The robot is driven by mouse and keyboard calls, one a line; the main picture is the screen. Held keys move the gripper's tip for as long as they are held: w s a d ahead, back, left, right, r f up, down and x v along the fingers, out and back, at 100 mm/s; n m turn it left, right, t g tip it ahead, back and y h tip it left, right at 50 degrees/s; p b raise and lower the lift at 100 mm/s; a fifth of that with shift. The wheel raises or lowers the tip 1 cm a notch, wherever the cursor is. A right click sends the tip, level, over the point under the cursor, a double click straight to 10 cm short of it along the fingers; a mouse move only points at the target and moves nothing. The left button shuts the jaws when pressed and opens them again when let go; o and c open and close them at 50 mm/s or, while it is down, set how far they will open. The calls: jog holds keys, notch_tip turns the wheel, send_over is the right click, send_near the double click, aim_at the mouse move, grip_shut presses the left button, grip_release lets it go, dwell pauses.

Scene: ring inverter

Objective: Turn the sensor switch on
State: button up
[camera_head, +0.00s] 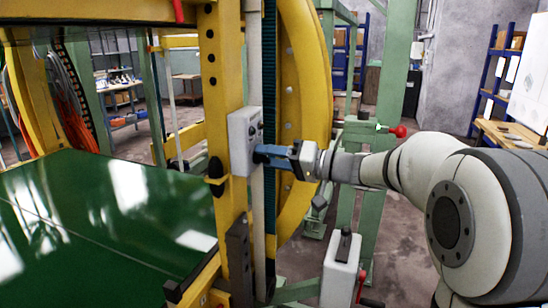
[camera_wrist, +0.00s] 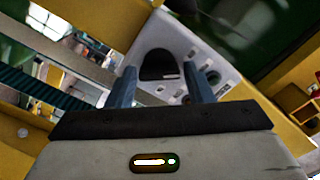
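A light grey switch box (camera_head: 243,140) is fixed to the yellow upright post in the head view. In the wrist view, the tilted face of the box (camera_wrist: 178,38) carries a dark rounded knob (camera_wrist: 158,66) and several smaller dark round parts at its right. My gripper (camera_head: 263,153) is at the front of the box, its blue fingers pointing at it. In the wrist view my gripper (camera_wrist: 160,75) is open, one finger on each side of the dark knob. I cannot tell whether the fingers touch the knob or the box. Which control is the sensor switch is not readable.
A large yellow ring (camera_head: 305,110) stands just behind the post. A green glossy table (camera_head: 100,220) fills the left. A second light box (camera_head: 340,268) with a black top part stands below my arm. A red knob (camera_head: 399,131) sits on the green frame behind.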

jog(key=c, duration=0.6)
jog(key=shift+d, duration=0.2)
jog(key=shift+c, duration=0.4)
jog(key=shift+a+f+m+p, duration=0.1)
jog(key=shift+m+p, duration=0.4)
jog(key=shift+m, duration=3.45)
jog(key=shift+a+f+m+p, duration=0.1)
jog(key=shift+m+p, duration=0.4)
jog(key=shift+m, duration=3.45)
jog(key=o, duration=1)
